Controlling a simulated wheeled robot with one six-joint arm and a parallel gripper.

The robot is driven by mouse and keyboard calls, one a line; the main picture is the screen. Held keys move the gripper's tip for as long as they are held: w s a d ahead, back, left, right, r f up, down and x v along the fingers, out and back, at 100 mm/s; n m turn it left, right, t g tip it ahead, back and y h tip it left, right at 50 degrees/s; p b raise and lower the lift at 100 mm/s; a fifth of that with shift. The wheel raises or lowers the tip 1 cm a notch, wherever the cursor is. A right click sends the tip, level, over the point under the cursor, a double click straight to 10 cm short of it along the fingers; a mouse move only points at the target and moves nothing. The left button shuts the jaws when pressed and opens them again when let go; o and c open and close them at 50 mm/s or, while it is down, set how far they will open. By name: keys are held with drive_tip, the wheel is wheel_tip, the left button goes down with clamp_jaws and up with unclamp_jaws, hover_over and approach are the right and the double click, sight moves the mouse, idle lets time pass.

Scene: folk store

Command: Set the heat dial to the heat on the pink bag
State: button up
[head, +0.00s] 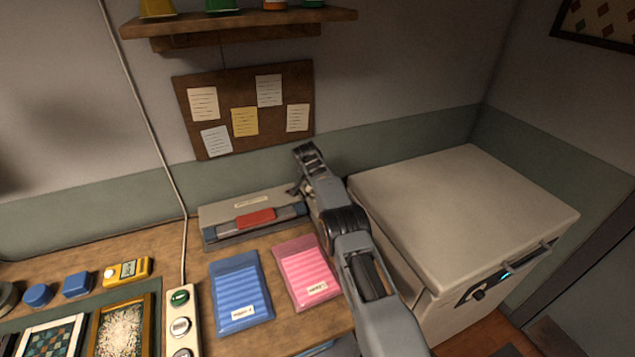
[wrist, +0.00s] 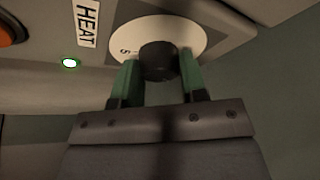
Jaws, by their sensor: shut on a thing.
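The heat dial is a black round knob (wrist: 158,60) on a white disc (wrist: 190,34) in the wrist view, beside a "HEAT" label (wrist: 87,22). A character resembling "5" shows on the disc; other marks are hidden. My gripper (wrist: 160,77) has its green fingers on both sides of the knob, shut on it. In the head view my gripper is near the right end of a grey machine with a red bar (head: 255,218); the dial is hidden there. The pink bag (head: 305,272) lies on the bench with a white label (head: 317,289), too small to read surely.
A blue bag (head: 240,288) lies left of the pink one. A switched power strip (head: 181,320) and framed pieces (head: 122,325) are further left. A large pale chest (head: 465,205) stands close on the right of my arm. A green-white lamp (wrist: 69,63) is lit near the dial.

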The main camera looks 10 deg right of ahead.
idle(0.3)
drive_tip(key=o, duration=0.9)
drive_tip(key=shift+r, duration=0.1)
drive_tip(key=b+v, duration=0.2)
drive_tip(key=v, duration=1.1)
drive_tip(key=shift+a+r, duration=0.2)
drive_tip(key=shift+r, duration=0.1)
